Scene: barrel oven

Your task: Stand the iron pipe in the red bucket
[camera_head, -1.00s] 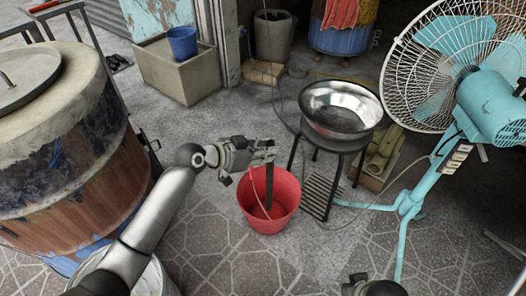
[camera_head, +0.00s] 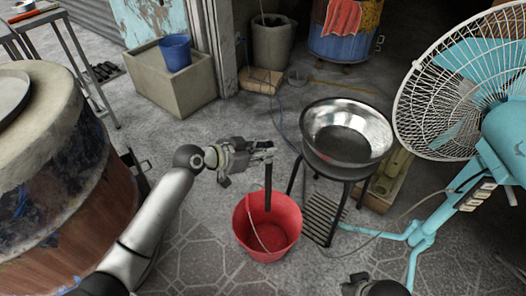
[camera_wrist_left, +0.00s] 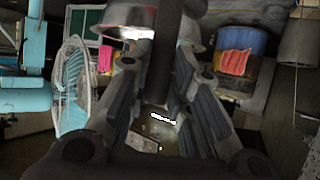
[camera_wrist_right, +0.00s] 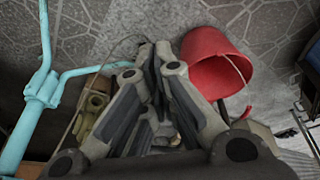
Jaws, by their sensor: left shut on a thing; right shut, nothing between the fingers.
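The iron pipe (camera_head: 268,188) is a dark bar hanging about upright from my left gripper (camera_head: 262,151), which is shut on its upper part. Its lower end shows against the open mouth of the red bucket (camera_head: 283,233); I cannot tell whether it is below the rim. The bucket stands upright on the floor with a thin handle. In the left wrist view the pipe (camera_wrist_left: 166,45) crosses between the fingers. My right gripper (camera_wrist_right: 156,52) is shut and empty; the bucket (camera_wrist_right: 212,65) shows beyond it. In the head view it is at the bottom edge.
A metal bowl (camera_head: 347,133) on a dark stand is just right of the bucket. A turquoise fan (camera_head: 468,85) stands further right. A large barrel oven (camera_head: 60,200) fills the left. A concrete trough (camera_head: 172,88) with a blue bucket (camera_head: 175,53) is behind.

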